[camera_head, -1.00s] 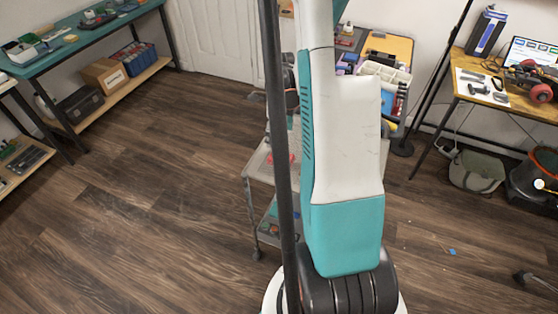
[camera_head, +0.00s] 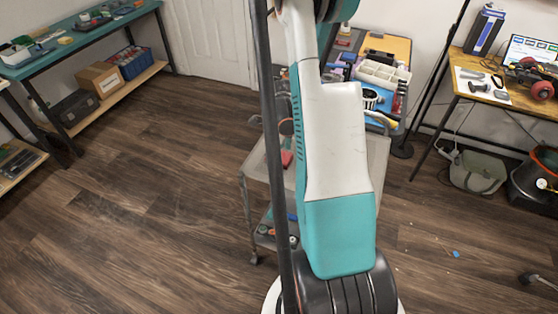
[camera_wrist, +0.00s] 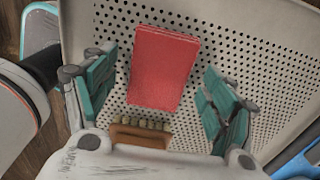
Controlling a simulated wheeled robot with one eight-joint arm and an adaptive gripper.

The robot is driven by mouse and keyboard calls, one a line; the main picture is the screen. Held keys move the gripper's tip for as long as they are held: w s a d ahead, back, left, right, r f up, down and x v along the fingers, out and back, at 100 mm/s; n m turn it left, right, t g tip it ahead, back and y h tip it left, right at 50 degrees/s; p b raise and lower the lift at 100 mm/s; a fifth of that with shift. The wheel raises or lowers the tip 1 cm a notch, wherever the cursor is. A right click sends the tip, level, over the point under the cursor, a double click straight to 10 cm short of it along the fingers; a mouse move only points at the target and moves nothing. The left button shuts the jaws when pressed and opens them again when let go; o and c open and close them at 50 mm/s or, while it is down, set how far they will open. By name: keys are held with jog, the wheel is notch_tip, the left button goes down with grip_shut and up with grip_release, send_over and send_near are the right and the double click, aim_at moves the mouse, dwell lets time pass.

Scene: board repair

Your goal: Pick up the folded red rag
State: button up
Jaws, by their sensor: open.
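The folded red rag (camera_wrist: 162,68) lies on the perforated cart top in the wrist view, as a flat red rectangle. My gripper (camera_wrist: 155,95) is open, with one teal finger left of the rag and one right of it. I see a gap on each side, and its height above the cart is hard to tell. In the head view a small red patch of the rag (camera_head: 287,158) shows on the grey cart (camera_head: 375,160), beside my arm. My arm hides much of the cart and my gripper there.
A brown brush-like object (camera_wrist: 140,134) lies close to the rag's near end, between the fingers. A blue object (camera_wrist: 298,166) is at the lower right. A cart edge is at the left. In the head view, a workbench (camera_head: 85,50) is at left and a desk (camera_head: 500,98) at right.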

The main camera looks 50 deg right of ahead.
jog(key=shift+r, duration=0.1)
jog(key=c, duration=1.1)
jog(key=shift+o, duration=0.2)
notch_tip(320, 180, up, 20)
jog(key=p, duration=0.7)
